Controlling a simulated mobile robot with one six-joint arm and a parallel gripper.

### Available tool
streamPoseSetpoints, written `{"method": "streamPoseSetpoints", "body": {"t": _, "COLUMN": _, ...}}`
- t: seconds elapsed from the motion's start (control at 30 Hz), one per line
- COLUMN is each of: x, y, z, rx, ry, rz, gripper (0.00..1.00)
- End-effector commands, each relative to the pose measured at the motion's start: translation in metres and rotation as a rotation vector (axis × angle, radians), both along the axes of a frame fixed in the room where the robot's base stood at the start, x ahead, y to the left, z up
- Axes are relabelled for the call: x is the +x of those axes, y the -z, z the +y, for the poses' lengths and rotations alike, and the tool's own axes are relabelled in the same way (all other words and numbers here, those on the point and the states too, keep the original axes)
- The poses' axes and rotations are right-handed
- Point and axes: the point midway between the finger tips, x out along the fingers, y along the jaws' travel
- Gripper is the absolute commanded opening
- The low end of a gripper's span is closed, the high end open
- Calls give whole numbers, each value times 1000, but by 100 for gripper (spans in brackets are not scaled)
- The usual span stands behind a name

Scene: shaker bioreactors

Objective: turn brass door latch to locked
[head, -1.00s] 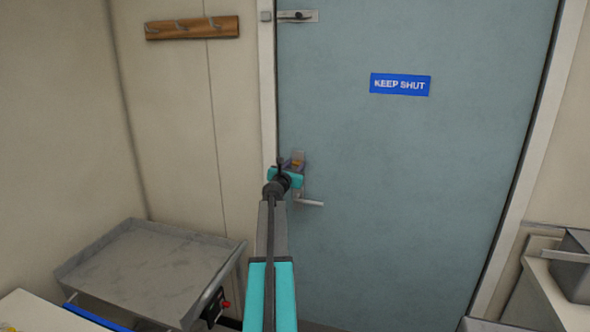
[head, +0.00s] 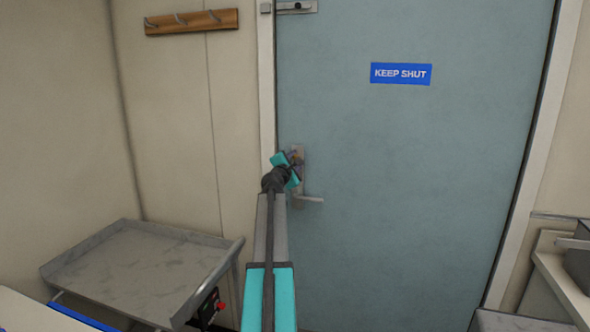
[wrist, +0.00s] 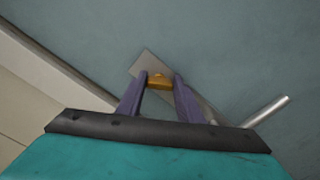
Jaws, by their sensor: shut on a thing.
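The brass door latch (wrist: 158,80) sits on a metal plate (wrist: 147,63) on the blue-grey door. In the wrist view my gripper (wrist: 161,80) has its two purple fingers on either side of the latch, shut on it. The plate looks tilted in that view. In the head view my gripper (head: 296,162) is at the plate near the door's left edge, rolled to a slant, and it hides the latch. The silver lever handle (head: 309,199) is just below my gripper and points right. It also shows at the right in the wrist view (wrist: 268,111).
The door (head: 400,170) carries a blue KEEP SHUT sign (head: 401,74). A grey metal tray table (head: 140,270) stands at the lower left. A wooden hook rail (head: 190,21) is on the wall. A worktop (head: 556,275) is at the right.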

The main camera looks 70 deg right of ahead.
Motion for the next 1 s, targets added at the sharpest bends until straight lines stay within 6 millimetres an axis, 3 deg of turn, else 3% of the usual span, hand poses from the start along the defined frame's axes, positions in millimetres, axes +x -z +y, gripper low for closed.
{"method": "streamPoseSetpoints", "body": {"t": 0.6, "x": -2, "y": 6, "z": -1, "rx": 26, "ry": 2, "rz": -470, "gripper": 10}}
{"method": "streamPoseSetpoints", "body": {"t": 1.0, "x": -2, "y": 4, "z": 0, "rx": 33, "ry": 3, "rz": -585, "gripper": 10}}
